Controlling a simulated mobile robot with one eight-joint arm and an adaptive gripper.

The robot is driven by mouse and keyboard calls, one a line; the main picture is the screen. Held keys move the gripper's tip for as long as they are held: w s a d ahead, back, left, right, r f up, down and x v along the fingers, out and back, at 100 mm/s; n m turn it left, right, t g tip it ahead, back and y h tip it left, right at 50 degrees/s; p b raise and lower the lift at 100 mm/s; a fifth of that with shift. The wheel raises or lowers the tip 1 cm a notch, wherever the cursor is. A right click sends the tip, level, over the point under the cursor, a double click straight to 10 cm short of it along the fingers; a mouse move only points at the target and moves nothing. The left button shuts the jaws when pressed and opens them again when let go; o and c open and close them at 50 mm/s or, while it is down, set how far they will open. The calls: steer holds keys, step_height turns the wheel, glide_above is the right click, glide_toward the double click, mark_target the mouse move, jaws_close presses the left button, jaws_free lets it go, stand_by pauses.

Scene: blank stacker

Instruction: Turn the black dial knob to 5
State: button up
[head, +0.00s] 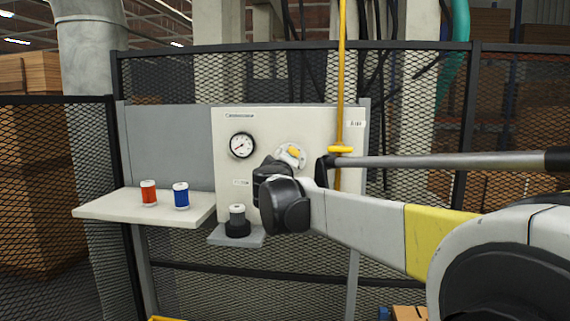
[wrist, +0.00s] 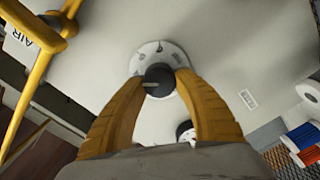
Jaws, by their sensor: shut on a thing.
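The black dial knob (wrist: 158,76) sits on a round white dial plate (wrist: 150,54) on the panel. My gripper (wrist: 160,84) has its two yellow fingers on either side of the knob, closed on it. A pale pointer line on the knob points to the left in the wrist view. The dial marks are too small and blurred to read. In the head view the dial plate (head: 282,158) shows behind my gripper, with a yellow fingertip over it; the knob itself is hidden there.
A pressure gauge (head: 242,146) is left of the dial. A white spool on a black base stands on a small shelf (head: 223,238) below. Red (head: 149,193) and blue (head: 181,195) spools stand on a side shelf (head: 105,208). A yellow pipe (head: 342,80) runs close to the right.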

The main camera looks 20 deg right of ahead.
steer(key=m, duration=0.4)
steer(key=shift+r+m, duration=0.1)
steer(key=shift+m, duration=0.2)
steer(key=shift+d+m+b, duration=0.1)
steer(key=shift+m+b, duration=0.35)
steer(key=shift+m, duration=1.55)
steer(key=o, duration=1.2)
steer(key=v, duration=1.2)
